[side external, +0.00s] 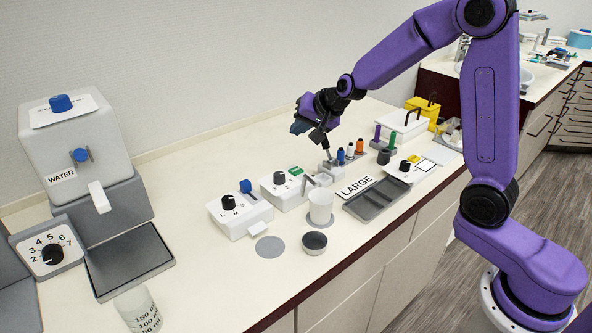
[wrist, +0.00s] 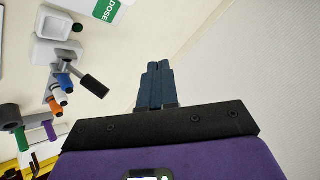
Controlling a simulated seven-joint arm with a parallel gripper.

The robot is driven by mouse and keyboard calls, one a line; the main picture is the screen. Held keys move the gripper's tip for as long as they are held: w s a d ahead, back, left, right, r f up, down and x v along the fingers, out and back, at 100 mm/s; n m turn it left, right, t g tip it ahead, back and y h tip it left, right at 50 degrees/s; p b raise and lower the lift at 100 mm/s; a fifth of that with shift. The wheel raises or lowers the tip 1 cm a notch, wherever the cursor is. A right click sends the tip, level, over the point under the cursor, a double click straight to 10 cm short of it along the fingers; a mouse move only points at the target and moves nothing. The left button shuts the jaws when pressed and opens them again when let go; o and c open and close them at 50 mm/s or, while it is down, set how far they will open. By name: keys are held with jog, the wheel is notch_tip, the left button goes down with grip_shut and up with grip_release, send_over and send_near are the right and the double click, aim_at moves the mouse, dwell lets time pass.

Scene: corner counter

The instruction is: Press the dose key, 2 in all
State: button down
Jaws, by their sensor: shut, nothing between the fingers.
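The green DOSE label (wrist: 112,8) shows at the top edge of the wrist view, partly cut off. A small dark green round spot (wrist: 78,28) lies beside it; I cannot tell if this is the dose key. In the side view the green label (side external: 296,171) sits on a white box (side external: 284,193) with a black knob. My gripper (side external: 298,127) is shut and empty, in the air above and behind this box, apart from it. In the wrist view its blue fingers (wrist: 157,68) are together over bare counter.
A white cup (side external: 320,206) stands before the box, near a dark bowl (side external: 314,242). Another white box (side external: 238,213) with knobs is to the left. A grey tray (side external: 378,200) and upright coloured items (side external: 350,150) stand right. The wall (side external: 200,70) is close behind.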

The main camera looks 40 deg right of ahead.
aim_at(299, 171)
jog(key=shift+f, duration=4.45)
jog(key=shift+f, duration=0.2)
jog(key=shift+f, duration=0.2)
jog(key=shift+f, duration=0.4)
jog(key=shift+r, duration=0.85)
jog(key=shift+r, duration=2.5)
